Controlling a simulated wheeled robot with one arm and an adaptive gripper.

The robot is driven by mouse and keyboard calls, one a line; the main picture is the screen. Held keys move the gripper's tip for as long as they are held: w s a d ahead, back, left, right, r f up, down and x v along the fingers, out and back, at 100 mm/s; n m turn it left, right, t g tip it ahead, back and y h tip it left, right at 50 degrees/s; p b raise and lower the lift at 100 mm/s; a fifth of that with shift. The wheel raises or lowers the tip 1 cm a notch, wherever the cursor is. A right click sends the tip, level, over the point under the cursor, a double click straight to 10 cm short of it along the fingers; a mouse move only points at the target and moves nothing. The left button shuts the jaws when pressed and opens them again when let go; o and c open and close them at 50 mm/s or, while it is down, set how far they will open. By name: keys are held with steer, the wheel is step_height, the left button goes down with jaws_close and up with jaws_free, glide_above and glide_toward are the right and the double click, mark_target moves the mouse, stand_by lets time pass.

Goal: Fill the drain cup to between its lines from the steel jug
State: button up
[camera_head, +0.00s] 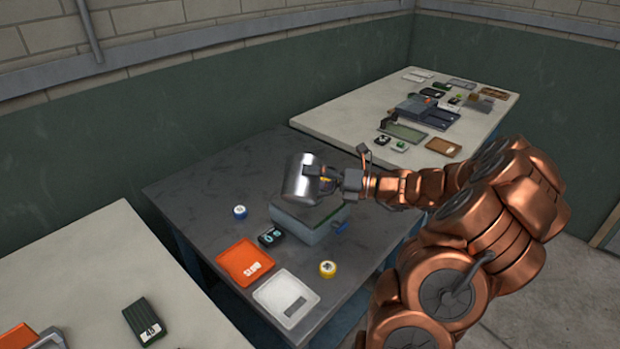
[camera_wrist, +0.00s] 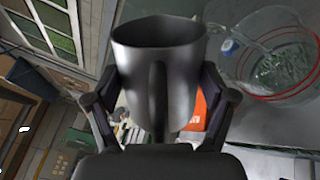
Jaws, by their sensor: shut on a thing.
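The steel jug (camera_head: 299,177) is held above the middle table, over the grey turf box. My gripper (camera_head: 326,182) is shut on it. In the wrist view the jug (camera_wrist: 158,62) fills the middle, its handle toward the camera, between the two fingers of my gripper (camera_wrist: 158,90). The clear drain cup (camera_wrist: 285,97) stands at the upper right of the wrist view, beside and apart from the jug, with red lines around it. Rippled, clear contents show inside, but their level against the lines cannot be told. The cup cannot be made out in the head view. The jug's contents are hidden.
The grey box (camera_head: 312,232) with a green top and a blue fitting (camera_head: 341,227) stands under the jug.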

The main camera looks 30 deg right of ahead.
steer(key=shift+r+m+p, duration=0.45)
steer(key=shift+m, duration=0.35)
stand_by(1.0)
steer(key=shift+s+a+f+n+b, duration=0.1)
steer(key=shift+s+f+n+b, duration=0.05)
steer(key=shift+f+n+b, duration=0.95)
steer(key=shift+r+n, duration=0.8)
steer(key=shift+s+a+f+n+b, duration=0.2)
steer(key=shift+f+n+b, duration=0.4)
steer(key=shift+n, duration=0.2)
steer(key=shift+s+a+n+b, duration=0.25)
steer(key=shift+n+b, duration=0.05)
steer(key=shift+n, duration=0.2)
